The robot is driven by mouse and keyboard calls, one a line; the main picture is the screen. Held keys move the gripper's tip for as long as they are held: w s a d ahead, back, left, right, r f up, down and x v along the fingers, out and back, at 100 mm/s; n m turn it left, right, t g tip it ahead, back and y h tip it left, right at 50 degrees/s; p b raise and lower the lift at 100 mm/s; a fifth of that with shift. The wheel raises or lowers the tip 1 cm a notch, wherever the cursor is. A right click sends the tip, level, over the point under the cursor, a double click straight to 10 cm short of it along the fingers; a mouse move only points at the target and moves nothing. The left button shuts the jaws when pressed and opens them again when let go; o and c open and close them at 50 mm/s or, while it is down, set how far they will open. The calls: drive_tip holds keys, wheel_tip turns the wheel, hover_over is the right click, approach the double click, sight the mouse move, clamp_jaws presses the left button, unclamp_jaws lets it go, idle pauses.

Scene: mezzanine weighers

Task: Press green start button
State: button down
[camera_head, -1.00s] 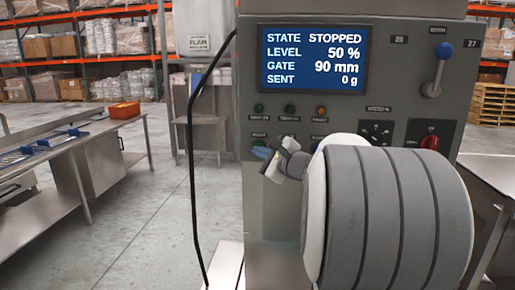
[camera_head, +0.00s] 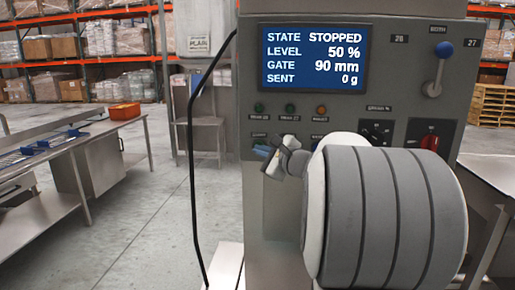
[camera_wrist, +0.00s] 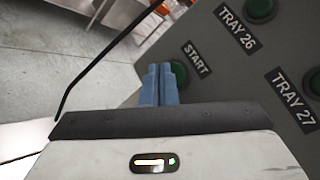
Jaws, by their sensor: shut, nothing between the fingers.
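The green START button (camera_wrist: 179,74) is on the grey panel in the wrist view, beside its START label (camera_wrist: 196,59). My gripper (camera_wrist: 159,68) has its two blue fingers together and empty. The fingers cover the button's left part in that view; I cannot tell whether they touch it. In the head view my gripper (camera_head: 263,152) is at the panel's lower left, in front of the START button's area. The screen (camera_head: 313,58) reads STATE STOPPED, LEVEL 50 %, GATE 90 mm, SENT 0 g.
Tray buttons (camera_wrist: 260,9) lie right of START. The panel also has a red knob (camera_head: 430,142), a dark dial (camera_head: 377,132) and a blue-tipped lever (camera_head: 438,68). A black cable (camera_head: 192,150) hangs at the left. A steel table (camera_head: 60,150) stands farther left.

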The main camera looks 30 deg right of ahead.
drive_tip(key=shift+w+d, duration=0.25)
drive_tip(key=shift+w, duration=0.1)
idle(0.5)
idle(0.3)
drive_tip(key=shift+s+a+b, duration=0.5)
drive_tip(key=shift+s+b, duration=0.2)
drive_tip(key=s+a+b, duration=0.1)
drive_tip(key=s, duration=0.1)
drive_tip(key=s+a+b, duration=0.1)
drive_tip(key=s, duration=0.1)
drive_tip(key=shift+a, duration=0.4)
idle(0.5)
